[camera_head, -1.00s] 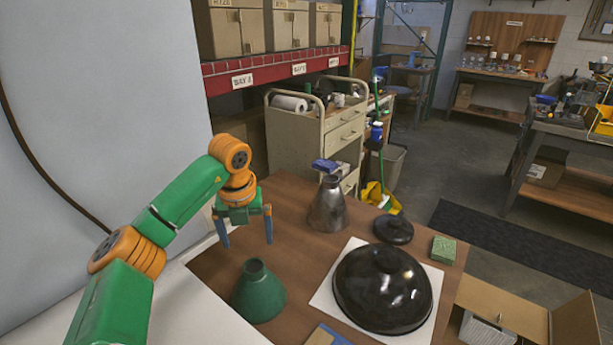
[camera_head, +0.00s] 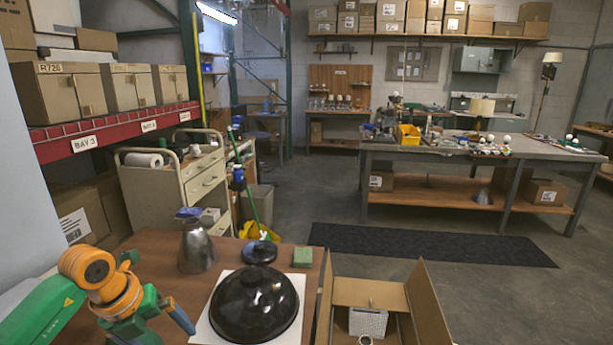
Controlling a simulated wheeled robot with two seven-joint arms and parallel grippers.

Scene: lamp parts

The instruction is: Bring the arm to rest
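My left arm, green and orange, comes in from the lower left. Its gripper (camera_head: 152,331) is over the left part of the wooden table (camera_head: 165,262), left of the black dome. One blue finger shows clearly, angled down to the right; the other is mostly cut off at the bottom edge. The fingers look spread with nothing seen between them. A grey metal cone shade (camera_head: 197,248) stands behind the gripper, apart from it. A glossy black dome (camera_head: 254,308) sits on a white sheet (camera_head: 203,332). My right gripper is not in view.
A black lid-like disc (camera_head: 259,251) and a green block (camera_head: 302,257) lie behind the dome. An open cardboard box (camera_head: 372,291) is to the right. A cart (camera_head: 160,195) stands behind the table. A workbench (camera_head: 470,158) is farther back, with open floor before it.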

